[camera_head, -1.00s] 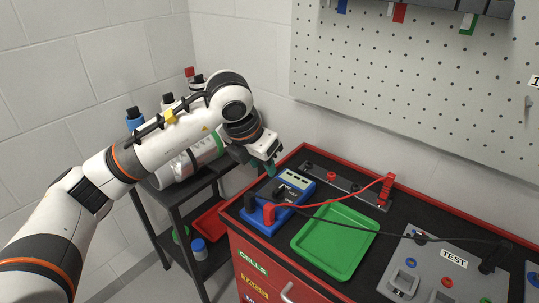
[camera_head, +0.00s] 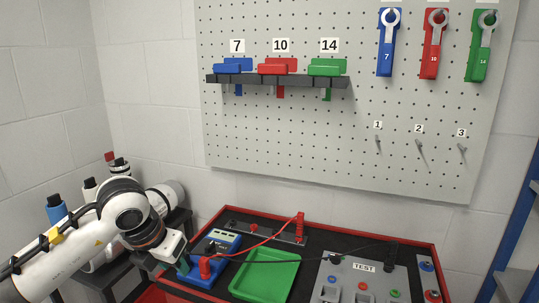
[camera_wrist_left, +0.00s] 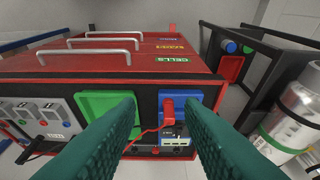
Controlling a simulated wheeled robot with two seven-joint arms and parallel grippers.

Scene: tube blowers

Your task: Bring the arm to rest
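My left arm comes in from the left in the head view, bent at its white wrist. My left gripper (camera_head: 183,265) hangs at the left edge of the red-rimmed cart, just left of the blue meter (camera_head: 225,240). In the left wrist view its two green fingers (camera_wrist_left: 160,115) stand wide apart. They look open and empty, with the meter (camera_wrist_left: 178,125) and its red plug (camera_wrist_left: 168,110) seen in the gap beyond them. I cannot tell how far the fingertips are from the meter. My right arm and right gripper are in neither view.
A green tray (camera_head: 265,275) lies right of the meter. A grey test panel (camera_head: 365,268) is farther right, with a red lead (camera_head: 265,238) and black lead across the cart. Bottles (camera_head: 57,210) stand behind my arm. A pegboard (camera_head: 300,130) hangs above.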

